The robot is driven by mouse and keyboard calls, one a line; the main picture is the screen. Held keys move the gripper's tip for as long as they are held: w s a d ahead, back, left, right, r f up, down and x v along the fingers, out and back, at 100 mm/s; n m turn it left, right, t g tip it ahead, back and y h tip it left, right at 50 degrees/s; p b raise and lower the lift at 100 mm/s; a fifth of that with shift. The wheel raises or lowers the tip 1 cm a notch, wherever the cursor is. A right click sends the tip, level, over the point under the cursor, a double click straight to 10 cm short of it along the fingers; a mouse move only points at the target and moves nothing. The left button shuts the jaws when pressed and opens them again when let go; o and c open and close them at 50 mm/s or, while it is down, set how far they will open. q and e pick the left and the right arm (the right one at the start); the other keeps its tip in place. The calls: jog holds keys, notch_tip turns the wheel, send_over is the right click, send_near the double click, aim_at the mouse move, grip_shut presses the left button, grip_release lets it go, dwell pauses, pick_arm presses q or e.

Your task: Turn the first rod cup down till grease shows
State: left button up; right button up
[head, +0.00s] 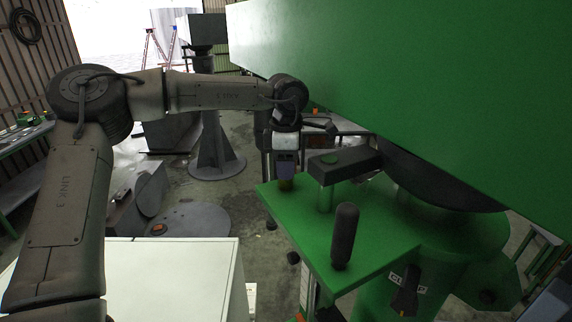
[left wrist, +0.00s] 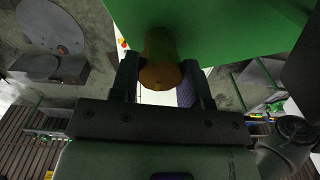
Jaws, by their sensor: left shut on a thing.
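The rod cup is a small brass-orange cylinder. In the left wrist view the cup (left wrist: 160,62) stands between the two dark fingers, against the underside or edge of a green plate. I cannot make out any grease in either view. My right gripper is out of view.
A black upright handle (head: 345,236) and a dark clamp block on a post (head: 342,162) stand on the plate, close to my gripper. A large green beam (head: 420,80) hangs above right. A white cabinet top (head: 175,275) lies front left, bare.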

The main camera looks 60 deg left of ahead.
pick_arm(q)
jog(key=o, duration=0.9)
